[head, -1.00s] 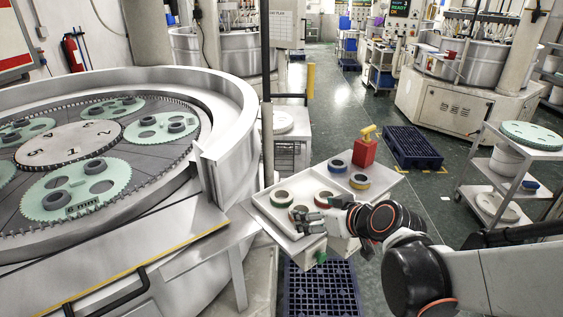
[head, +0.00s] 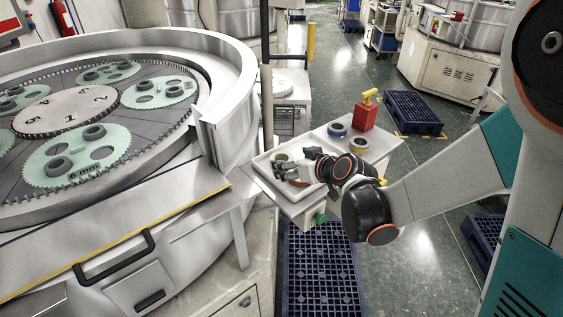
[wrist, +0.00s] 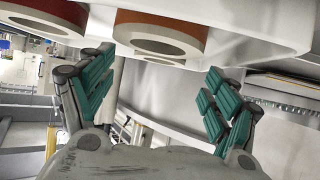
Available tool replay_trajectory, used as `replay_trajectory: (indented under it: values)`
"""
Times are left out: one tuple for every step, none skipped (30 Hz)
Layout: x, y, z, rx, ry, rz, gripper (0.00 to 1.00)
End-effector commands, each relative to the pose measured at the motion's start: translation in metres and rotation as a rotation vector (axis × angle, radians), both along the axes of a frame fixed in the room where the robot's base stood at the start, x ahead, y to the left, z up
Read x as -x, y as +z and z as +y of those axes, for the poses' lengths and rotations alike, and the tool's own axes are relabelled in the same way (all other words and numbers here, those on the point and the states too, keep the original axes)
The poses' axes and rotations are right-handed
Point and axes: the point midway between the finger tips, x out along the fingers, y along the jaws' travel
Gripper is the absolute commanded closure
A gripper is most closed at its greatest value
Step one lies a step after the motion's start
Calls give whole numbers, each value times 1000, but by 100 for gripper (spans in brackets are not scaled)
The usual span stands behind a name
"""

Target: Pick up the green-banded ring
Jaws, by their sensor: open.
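The green-banded ring (head: 281,156) is at the left of the pale tray (head: 258,166) in the head view. It is mostly behind my gripper (head: 284,168), and its band colour is hard to make out. My gripper is low over the tray's left part, with its fingers spread and nothing between them. In the wrist view my gripper (wrist: 160,66) shows two teal-padded fingers apart. An orange-banded ring (wrist: 160,32) is just beyond them at the top, and a red-banded ring (wrist: 45,17) is at the upper left. No green band shows in the wrist view.
A blue-banded ring (head: 337,130) and a yellow-banded ring (head: 358,145) lie right of the tray's divider. A red block with a yellow top (head: 365,114) stands behind them. The large lapping machine (head: 228,80) is close on the left. Blue pallets (head: 320,275) lie on the floor.

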Motion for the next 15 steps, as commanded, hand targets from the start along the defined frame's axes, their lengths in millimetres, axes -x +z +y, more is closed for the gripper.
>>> replay_trajectory:
  values:
    - [-2, -1, 1, 0, 0, 0, 19]
    - [-3, -2, 2, 0, 1, 0, 19]
    - [-6, -3, 4, 0, 1, 0, 19]
    - [-8, -5, 5, -1, 2, 1, 19]
    - [-11, -6, 7, -1, 2, 1, 19]
    - [-15, -9, 10, -1, 2, 1, 19]
    - [-18, -11, 12, 0, 2, 0, 19]
    - [-22, -13, 14, 0, 2, 0, 19]
    - [-27, -15, 17, 0, 1, 0, 19]
    - [-30, -17, 19, 0, 1, 0, 19]
    - [-33, -19, 21, 0, 1, 0, 19]
    - [-37, -21, 23, -1, 0, 1, 19]
    - [-38, -22, 24, -1, 1, -1, 19]
    - [-39, -22, 25, 0, 1, 0, 19]
    - [-40, -22, 25, 0, 0, 0, 19]
